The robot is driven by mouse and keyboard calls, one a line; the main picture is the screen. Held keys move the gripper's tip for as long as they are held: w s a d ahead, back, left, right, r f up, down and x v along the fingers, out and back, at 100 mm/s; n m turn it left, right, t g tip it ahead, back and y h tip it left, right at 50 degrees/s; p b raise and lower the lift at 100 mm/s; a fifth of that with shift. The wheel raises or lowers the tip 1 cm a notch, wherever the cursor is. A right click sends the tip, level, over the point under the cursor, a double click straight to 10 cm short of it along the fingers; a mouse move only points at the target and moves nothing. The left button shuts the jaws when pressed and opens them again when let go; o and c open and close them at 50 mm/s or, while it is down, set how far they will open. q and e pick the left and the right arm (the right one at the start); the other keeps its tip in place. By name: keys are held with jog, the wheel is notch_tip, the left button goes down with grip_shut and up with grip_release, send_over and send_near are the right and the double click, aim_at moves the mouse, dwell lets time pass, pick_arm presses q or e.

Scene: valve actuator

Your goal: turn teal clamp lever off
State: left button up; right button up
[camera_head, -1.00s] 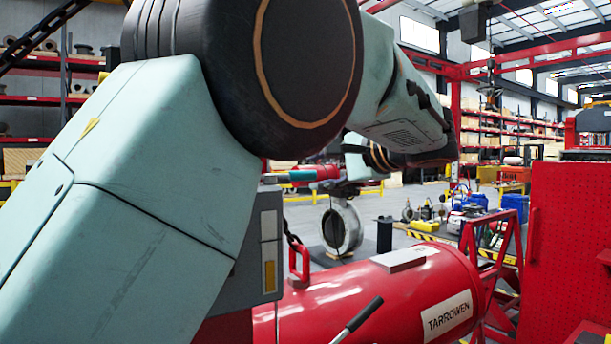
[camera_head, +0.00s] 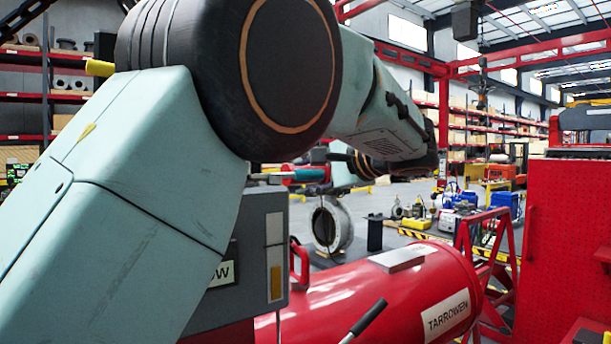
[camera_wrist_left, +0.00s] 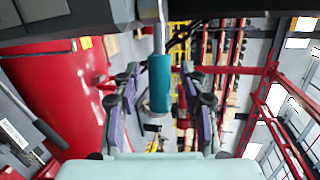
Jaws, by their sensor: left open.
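The teal clamp lever (camera_head: 311,174) shows in the head view as a short teal handle above and right of a grey box. In the left wrist view the teal lever (camera_wrist_left: 160,84) extends from a grey stem between the two fingers. My left gripper (camera_wrist_left: 161,92) is open, with one finger on each side of the lever and a visible gap to each. In the head view my left arm hides much of the gripper and part of the grey box. My right gripper is not in view.
The grey box (camera_head: 262,245) stands left of a red tank (camera_head: 400,290) with a raised red handle. A black-gripped lever (camera_head: 368,317) stands in front of the tank. A red perforated panel (camera_head: 570,235) is at right. A grey ring-shaped valve (camera_head: 331,226) stands behind.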

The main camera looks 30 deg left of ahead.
pick_arm(q)
jog(key=shift+w+a+f, duration=0.2)
jog(key=shift+w+a, duration=0.05)
jog(key=shift+w, duration=0.1)
jog(key=shift+s+d+r, duration=0.45)
jog(key=shift+s+d, duration=0.25)
jog(key=shift+d, duration=0.1)
jog(key=c, duration=0.5)
jog(key=shift+w+a+f, duration=0.1)
jog(key=shift+w+a, duration=0.15)
grip_shut()
